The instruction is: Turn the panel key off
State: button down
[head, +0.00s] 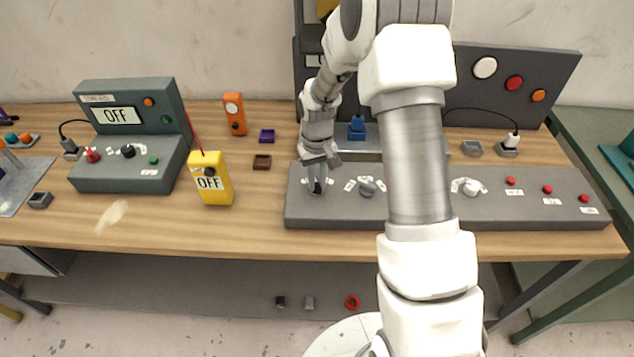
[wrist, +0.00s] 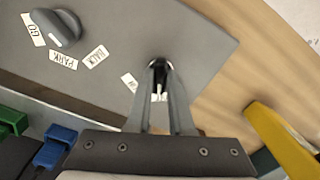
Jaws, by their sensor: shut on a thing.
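A long grey control panel (head: 430,212) lies along the front of the bench. At its left end is the dark panel key (head: 316,188), mostly hidden by my gripper (head: 318,184). In the wrist view, my gripper (wrist: 160,68) points down onto the panel (wrist: 130,40), its two fingers closed around the key (wrist: 159,63). Only a little dark material shows at the fingertips, so I cannot read which way the key is turned. A small white label (wrist: 129,82) lies beside it; another is partly visible between the fingers.
A grey selector knob (head: 367,188), also in the wrist view (wrist: 62,27), is right of the key. A yellow meter (head: 211,180) reading OFF stands to the left. A grey console (head: 130,165) reading OFF is further left. Bare wood lies between the meter and the panel.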

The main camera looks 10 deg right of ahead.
aim_at(317, 183)
jog(key=shift+n, duration=0.9)
jog(key=c, duration=0.8)
grip_release()
notch_tip(317, 183, up, 18)
jog(key=shift+f, duration=0.25)
